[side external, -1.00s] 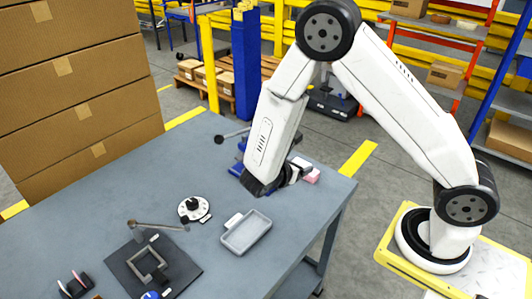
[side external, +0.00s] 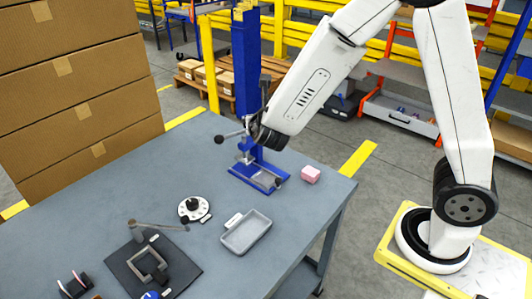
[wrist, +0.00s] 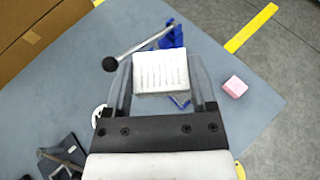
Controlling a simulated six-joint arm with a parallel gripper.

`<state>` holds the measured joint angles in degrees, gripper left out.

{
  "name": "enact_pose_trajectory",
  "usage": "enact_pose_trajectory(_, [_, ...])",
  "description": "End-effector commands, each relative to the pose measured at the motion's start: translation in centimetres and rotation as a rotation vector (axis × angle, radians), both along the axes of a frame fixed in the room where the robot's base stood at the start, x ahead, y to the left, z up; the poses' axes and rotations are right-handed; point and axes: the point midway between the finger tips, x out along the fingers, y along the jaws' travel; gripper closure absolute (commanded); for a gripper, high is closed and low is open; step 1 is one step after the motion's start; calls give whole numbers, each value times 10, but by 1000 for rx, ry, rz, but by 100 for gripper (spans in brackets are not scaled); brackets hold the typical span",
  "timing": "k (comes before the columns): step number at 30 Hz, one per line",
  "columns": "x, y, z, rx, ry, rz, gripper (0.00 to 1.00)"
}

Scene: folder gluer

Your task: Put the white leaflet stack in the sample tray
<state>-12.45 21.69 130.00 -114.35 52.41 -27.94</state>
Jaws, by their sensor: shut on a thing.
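The white leaflet stack (wrist: 161,72) is a pale block with printed lines on its face, seen in the wrist view. My gripper (wrist: 160,82) is shut on it, one finger along each side, and holds it above the table. In the side external view the stack and the fingers are hidden behind my wrist. The sample tray (side external: 239,241) is a shallow grey tray with a white label on its edge, lying empty on the table's front right part. It is not clearly visible in the wrist view.
A blue press (side external: 247,70) with a black-knobbed lever stands at the table's back. A pink block (side external: 310,174) lies near the right edge. A white dial (side external: 193,208) and a dark mat (side external: 125,268) with a metal frame lie left of the tray. Cartons (side external: 75,95) stack at the left.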

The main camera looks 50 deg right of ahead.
Motion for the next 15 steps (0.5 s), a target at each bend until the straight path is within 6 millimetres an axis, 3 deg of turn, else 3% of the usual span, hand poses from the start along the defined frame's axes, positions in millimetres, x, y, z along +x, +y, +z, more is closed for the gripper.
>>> enact_pose_trajectory(6, [4, 16, 31, 0, -3, 209, 84])
enact_pose_trajectory(15, [3, 29, 50, 1, -1, 360, 84])
